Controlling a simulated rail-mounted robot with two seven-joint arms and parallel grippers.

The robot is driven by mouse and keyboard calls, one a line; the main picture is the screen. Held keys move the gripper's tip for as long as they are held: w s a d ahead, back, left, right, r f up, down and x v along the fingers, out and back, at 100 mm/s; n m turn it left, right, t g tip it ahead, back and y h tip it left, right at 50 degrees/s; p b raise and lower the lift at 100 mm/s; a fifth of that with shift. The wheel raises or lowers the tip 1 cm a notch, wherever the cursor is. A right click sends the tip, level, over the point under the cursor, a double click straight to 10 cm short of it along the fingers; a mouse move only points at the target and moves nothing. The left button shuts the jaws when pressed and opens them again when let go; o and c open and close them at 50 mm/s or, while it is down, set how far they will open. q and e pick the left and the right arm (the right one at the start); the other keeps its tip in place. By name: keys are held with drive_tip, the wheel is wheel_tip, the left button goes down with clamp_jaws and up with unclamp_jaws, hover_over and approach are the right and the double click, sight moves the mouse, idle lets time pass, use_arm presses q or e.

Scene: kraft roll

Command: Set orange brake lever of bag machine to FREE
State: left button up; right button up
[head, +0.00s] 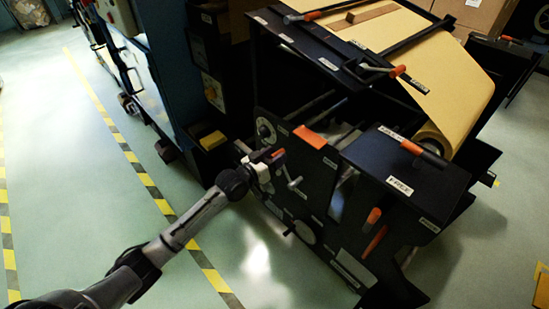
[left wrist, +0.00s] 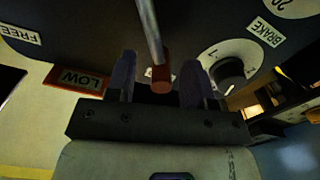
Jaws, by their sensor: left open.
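The brake lever shows in the left wrist view as a pale metal rod with an orange-red tip (left wrist: 161,78). In the head view, an orange tip (head: 278,153) shows beside my gripper at the black side panel of the machine. My left gripper (head: 268,162) is open, and in the left wrist view its two fingers (left wrist: 160,66) stand on either side of the tip. I cannot tell whether they touch it. A FREE label (left wrist: 21,34) is at the upper left of that view; a BRAKE label (left wrist: 264,32) is at the upper right. My right gripper is out of view.
Other orange-handled levers are on the top frame (head: 397,71) and the side shelf (head: 411,147), which bears another FREE label (head: 399,186). The kraft roll (head: 432,140) is behind. Floor at left is clear.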

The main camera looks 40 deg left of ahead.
use_arm(q)
drive_tip(key=shift+c, duration=0.5)
clamp_jaws()
